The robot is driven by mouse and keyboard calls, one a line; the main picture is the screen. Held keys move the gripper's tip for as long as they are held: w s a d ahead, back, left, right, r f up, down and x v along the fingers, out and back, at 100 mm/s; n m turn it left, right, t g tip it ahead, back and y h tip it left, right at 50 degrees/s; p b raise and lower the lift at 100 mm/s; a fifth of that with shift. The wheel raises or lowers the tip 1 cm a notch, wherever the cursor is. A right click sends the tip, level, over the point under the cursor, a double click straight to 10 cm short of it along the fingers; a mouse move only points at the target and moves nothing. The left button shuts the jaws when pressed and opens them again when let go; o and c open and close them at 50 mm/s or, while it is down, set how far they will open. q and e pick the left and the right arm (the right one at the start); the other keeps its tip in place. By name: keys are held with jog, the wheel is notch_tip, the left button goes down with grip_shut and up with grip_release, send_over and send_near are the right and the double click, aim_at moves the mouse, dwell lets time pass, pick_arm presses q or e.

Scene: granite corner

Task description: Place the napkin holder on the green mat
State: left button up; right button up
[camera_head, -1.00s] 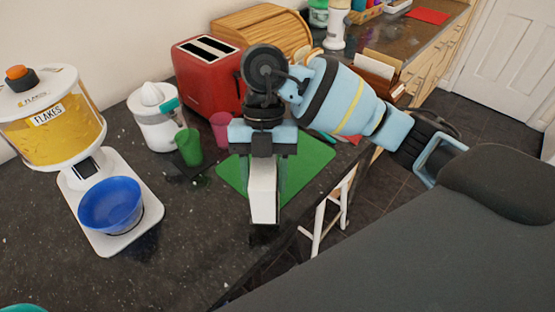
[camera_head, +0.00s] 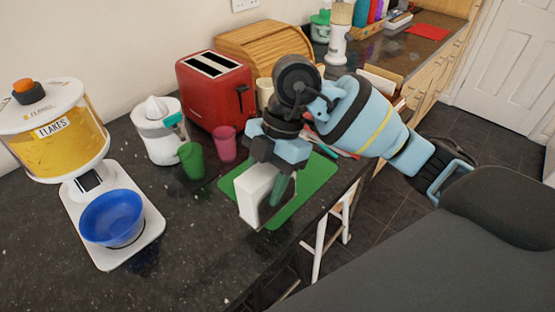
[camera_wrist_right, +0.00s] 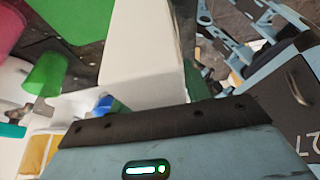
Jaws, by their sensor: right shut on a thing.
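The napkin holder (camera_head: 256,194) is a white upright block with a darker side in the head view. My right gripper (camera_head: 277,182) is shut on it from above. The green mat (camera_head: 318,176) lies on the dark counter, behind and to the right of the holder. The holder overlaps the mat's front left part in the picture; I cannot tell whether its base touches anything. In the right wrist view the holder (camera_wrist_right: 143,55) is a large white block, with part of the mat (camera_wrist_right: 70,15) to its left. My left gripper is not in view.
A green cup (camera_head: 191,160) and a pink cup (camera_head: 225,143) stand just left of the mat. The counter's front is clear.

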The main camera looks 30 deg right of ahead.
jog(key=shift+w+d+f+b, duration=0.15)
jog(key=shift+w+d+f, duration=0.65)
jog(key=shift+w+d, duration=0.75)
jog(key=shift+w+d+f+b, duration=0.15)
jog(key=shift+w+d+f, duration=0.85)
jog(key=shift+w, duration=0.9)
jog(key=shift+w+d+f+b, duration=0.15)
jog(key=shift+w+d+f, duration=0.45)
jog(key=shift+w+d, duration=1)
jog(key=shift+w+a, duration=0.1)
jog(key=shift+a, duration=0.05)
jog(key=o, duration=1.2)
jog(key=v, duration=1.2)
